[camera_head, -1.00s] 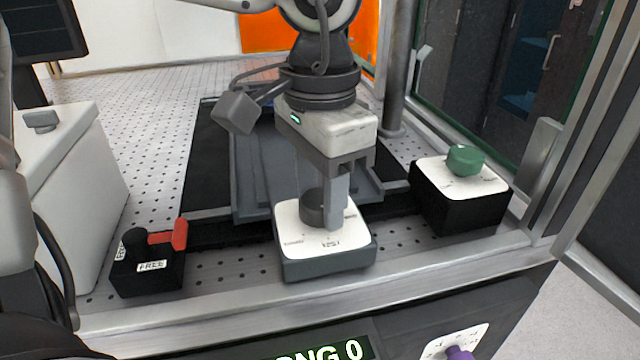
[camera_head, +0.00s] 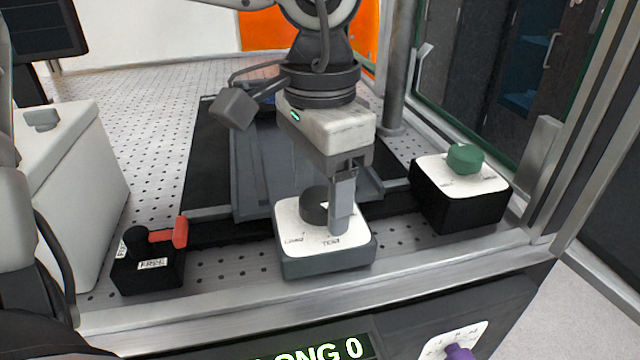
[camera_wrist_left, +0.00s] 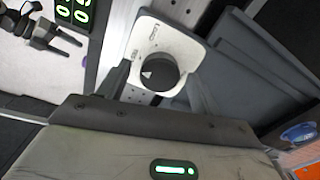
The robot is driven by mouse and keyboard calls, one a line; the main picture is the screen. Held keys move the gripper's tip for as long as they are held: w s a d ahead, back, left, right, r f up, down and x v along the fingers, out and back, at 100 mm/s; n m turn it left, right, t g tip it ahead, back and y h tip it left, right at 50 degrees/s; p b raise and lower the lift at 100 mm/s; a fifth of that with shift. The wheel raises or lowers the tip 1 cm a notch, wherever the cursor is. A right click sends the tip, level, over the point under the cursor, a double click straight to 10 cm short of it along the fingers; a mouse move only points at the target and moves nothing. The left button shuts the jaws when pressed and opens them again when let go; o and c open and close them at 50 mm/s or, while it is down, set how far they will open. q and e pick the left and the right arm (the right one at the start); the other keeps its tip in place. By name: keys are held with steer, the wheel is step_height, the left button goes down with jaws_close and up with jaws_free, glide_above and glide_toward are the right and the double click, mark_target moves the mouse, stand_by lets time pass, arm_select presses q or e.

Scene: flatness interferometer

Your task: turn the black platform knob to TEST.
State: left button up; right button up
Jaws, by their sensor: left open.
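The black platform knob (camera_head: 314,206) stands on a white-topped grey box (camera_head: 292,262) in the middle of the head view. A TEST label shows on the front part of the white top, with another label to its left. My left gripper (camera_head: 342,222) points down at the knob's right and front side in that view, and its fingers partly overlap each other. In the left wrist view the knob (camera_wrist_left: 163,72) shows a white pointer mark and lies between the two open fingers, with gaps visible at its sides. Whether the fingertips reach down to its height I cannot tell.
A black box with a green knob (camera_head: 465,158) stands to the right. A black box with a red lever (camera_head: 178,233) stands to the left. A purple knob (camera_head: 458,352) is on the front panel. A grey metal rail (camera_head: 420,258) runs along the front edge.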

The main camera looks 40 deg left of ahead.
mark_target(320, 197)
arm_select(q)
step_height(320, 197, up, 16)
steer(key=p, duration=0.2)
stand_by(0.5)
